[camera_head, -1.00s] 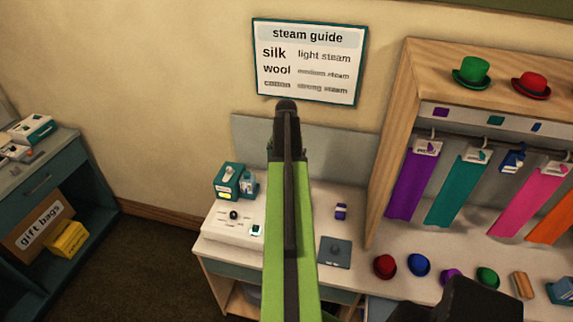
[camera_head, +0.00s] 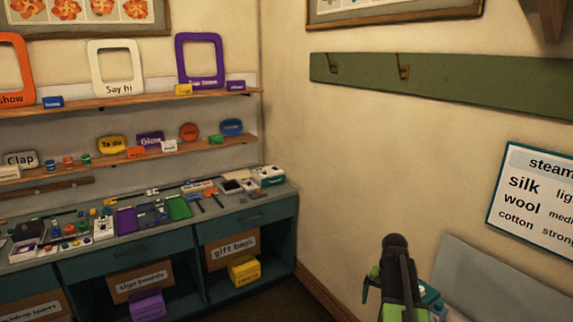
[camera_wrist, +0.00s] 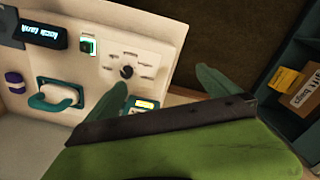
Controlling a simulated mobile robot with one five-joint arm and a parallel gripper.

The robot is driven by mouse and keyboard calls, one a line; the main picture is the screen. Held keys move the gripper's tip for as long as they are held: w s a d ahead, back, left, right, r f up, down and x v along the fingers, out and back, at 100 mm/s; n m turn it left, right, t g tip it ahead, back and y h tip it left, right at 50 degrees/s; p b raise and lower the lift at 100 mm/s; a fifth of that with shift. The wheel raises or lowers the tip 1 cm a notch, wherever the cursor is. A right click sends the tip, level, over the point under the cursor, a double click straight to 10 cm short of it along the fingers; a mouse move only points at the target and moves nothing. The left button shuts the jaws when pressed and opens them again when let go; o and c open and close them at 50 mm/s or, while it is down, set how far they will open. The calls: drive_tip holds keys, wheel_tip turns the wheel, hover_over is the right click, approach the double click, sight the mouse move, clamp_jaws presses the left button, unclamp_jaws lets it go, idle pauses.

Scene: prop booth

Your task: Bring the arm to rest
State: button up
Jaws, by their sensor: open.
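My arm (camera_head: 400,285), green and black, rises at the lower right of the head view. I cannot tell the distance from the fingers to the panel.
A teal counter (camera_head: 270,208) crowded with small props stands at the left, under shelves (camera_head: 150,155). A gift bags box (camera_head: 231,250) sits below it. The steam guide sign (camera_head: 535,205) hangs at the right.

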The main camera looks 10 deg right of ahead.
drive_tip(key=w+a+f+n+b, duration=0.1)
drive_tip(key=a+f+n, duration=0.1)
drive_tip(key=a, duration=0.6)
drive_tip(key=w+a+f+n+b, duration=0.1)
drive_tip(key=a+f+b, duration=0.1)
drive_tip(key=a, duration=0.6)
drive_tip(key=s+a+f+n+b, duration=0.1)
drive_tip(key=s+a+n, duration=0.2)
drive_tip(key=a, duration=0.5)
drive_tip(key=s+a+f+n+b, duration=0.1)
drive_tip(key=s+a+n, duration=0.1)
drive_tip(key=a, duration=0.7)
drive_tip(key=shift+s+f+n, duration=0.25)
drive_tip(key=shift+s+n, duration=0.15)
drive_tip(key=shift+s, duration=0.45)
drive_tip(key=shift+d, duration=0.1)
